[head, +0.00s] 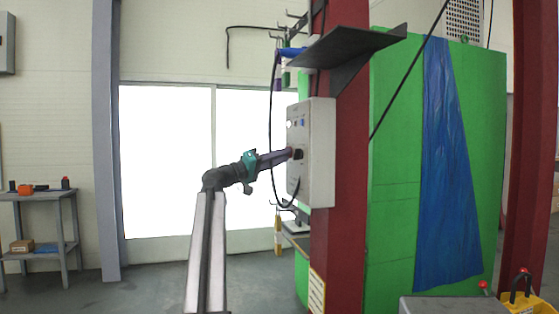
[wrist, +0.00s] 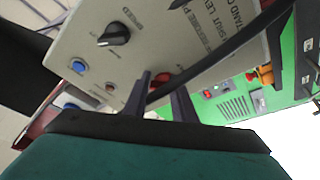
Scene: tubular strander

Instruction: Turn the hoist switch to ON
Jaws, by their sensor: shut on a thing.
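A grey control box (head: 322,150) is mounted on a red column. In the head view my gripper (head: 288,153) reaches its front from the left, level with a small dark switch (head: 298,154). In the wrist view my two dark fingers (wrist: 161,88) point at the panel (wrist: 190,45) and are shut around a switch with a red part (wrist: 162,76) showing between them. I take this as the hoist switch; its label and position are hidden or unreadable. A separate black SPEED knob (wrist: 115,35) stands beside it.
A black cable (wrist: 225,47) passes close by the fingers. A dark shelf (head: 345,45) juts out above the box. A green cabinet (head: 395,180) stands to the right. Floor at the left is open.

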